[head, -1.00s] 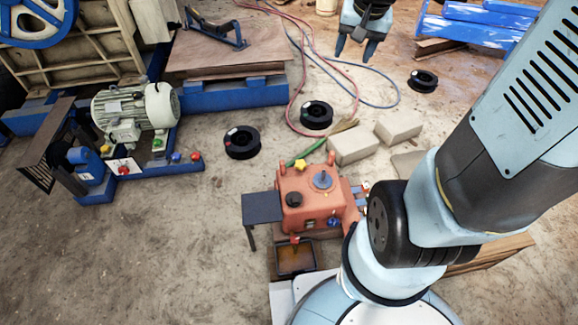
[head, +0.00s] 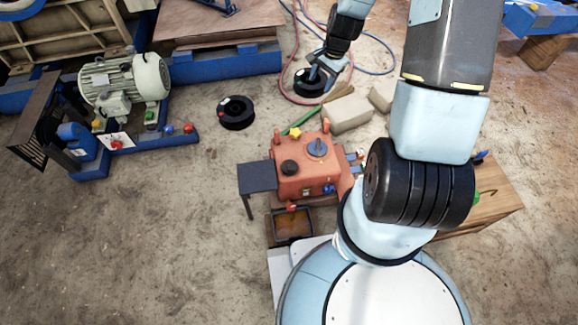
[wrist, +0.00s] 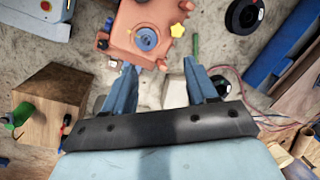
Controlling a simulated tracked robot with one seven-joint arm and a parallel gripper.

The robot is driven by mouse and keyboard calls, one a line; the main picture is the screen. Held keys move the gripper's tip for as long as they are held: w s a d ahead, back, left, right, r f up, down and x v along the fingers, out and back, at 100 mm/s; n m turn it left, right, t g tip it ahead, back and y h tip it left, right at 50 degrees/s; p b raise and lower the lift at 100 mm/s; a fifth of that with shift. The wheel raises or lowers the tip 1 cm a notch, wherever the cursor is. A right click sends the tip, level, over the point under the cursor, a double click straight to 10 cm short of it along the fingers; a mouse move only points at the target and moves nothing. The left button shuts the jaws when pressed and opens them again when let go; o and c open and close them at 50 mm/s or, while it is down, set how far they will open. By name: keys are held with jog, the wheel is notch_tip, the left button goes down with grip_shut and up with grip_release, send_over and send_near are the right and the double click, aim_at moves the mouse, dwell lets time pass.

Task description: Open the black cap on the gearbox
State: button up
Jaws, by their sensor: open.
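The orange gearbox (head: 303,172) stands in the middle of the head view, with a black round cap (head: 289,167) on the left of its top. A blue-grey round fitting (head: 317,147) sits beside the cap, and a yellow star-shaped knob (head: 294,125) is at the back. In the wrist view the gearbox (wrist: 131,20) is at the top edge with the blue-grey fitting (wrist: 147,39) and yellow knob (wrist: 179,30); I cannot make out the black cap there. My gripper (head: 322,72) is beyond the gearbox, apart from it. In the wrist view my gripper (wrist: 163,82) is open and empty.
A small dark side table (head: 257,177) stands left of the gearbox, and an oily tray (head: 293,224) is in front. Pale blocks (head: 347,114), black spools (head: 236,112) and hoses lie behind. A wooden box (head: 484,203) is at right. A motor (head: 127,80) stands at left.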

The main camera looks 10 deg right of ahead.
notch_tip(320, 180, down, 14)
jog(key=s+a+m+y, duration=0.1)
jog(key=a+m, duration=0.1)
jog(key=m, duration=0.1)
jog(key=m+g+y, duration=0.1)
jog(key=m+y, duration=0.1)
jog(key=m, duration=0.3)
send_near(290, 168)
jog(key=shift+h, duration=0.3)
jog(key=x, duration=0.8)
jog(key=shift+a+f, duration=0.2)
jog(key=shift+a, duration=0.2)
jog(key=shift+c, duration=0.3)
jog(key=shift+w, duration=0.1)
grip_shut()
